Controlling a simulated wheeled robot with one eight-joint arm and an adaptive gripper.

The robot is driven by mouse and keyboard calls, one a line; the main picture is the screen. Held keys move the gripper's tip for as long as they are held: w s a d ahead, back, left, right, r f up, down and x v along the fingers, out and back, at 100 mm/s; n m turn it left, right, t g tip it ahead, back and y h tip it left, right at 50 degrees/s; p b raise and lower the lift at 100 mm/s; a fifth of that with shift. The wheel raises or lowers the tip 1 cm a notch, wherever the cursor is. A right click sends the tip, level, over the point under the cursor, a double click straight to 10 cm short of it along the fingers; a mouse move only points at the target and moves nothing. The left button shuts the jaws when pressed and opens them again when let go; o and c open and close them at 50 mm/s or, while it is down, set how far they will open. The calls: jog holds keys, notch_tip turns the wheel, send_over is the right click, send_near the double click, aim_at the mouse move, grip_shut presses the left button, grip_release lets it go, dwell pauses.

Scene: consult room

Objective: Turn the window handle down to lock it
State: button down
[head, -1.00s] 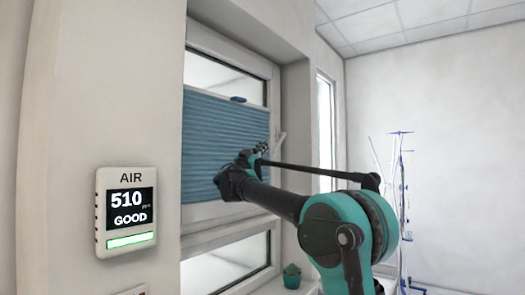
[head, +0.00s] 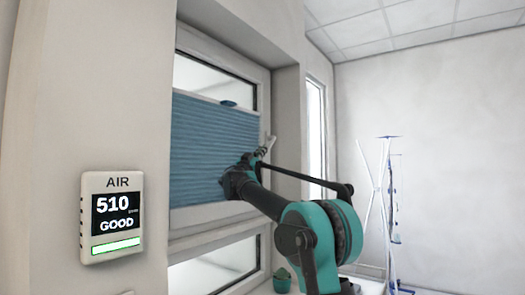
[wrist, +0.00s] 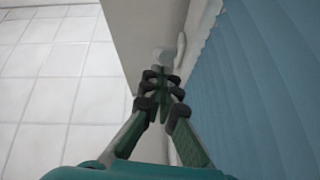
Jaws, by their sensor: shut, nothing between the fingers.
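The window handle (head: 271,141) is a small white lever on the right side of the white window frame, beside the blue pleated blind. In the head view it is slanted, and its lower part is close to my fingertips. In the wrist view the white handle (wrist: 181,47) shows just beyond my fingertips, with a rounded part at its left. My gripper (head: 263,152) is at the end of the outstretched arm, at the blind's right edge. In the wrist view my gripper (wrist: 160,75) has its dark fingertips together, with nothing held. I cannot tell whether they touch the handle.
The blue blind (head: 205,145) covers the middle of the window, close beside my gripper. A wall air monitor (head: 112,217) is at the left. A small teal pot (head: 282,281) stands below the window. A thin stand (head: 391,210) is at the right. The right wall is bare.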

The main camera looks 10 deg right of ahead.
jog(key=shift+w+d+f, duration=0.15)
jog(key=shift+w+f, duration=0.05)
jog(key=shift+f, duration=0.2)
dwell(0.3)
jog(key=shift+w+d+f, duration=0.45)
jog(key=shift+w+f, duration=0.05)
jog(key=shift+f, duration=0.25)
jog(key=w+d+f, duration=0.2)
jog(key=w+d, duration=0.1)
jog(key=shift+w+d+f, duration=0.1)
jog(key=shift+w+f, duration=0.15)
jog(key=shift+f, duration=0.05)
jog(key=shift+w+d, duration=0.1)
jog(key=shift+d, duration=0.05)
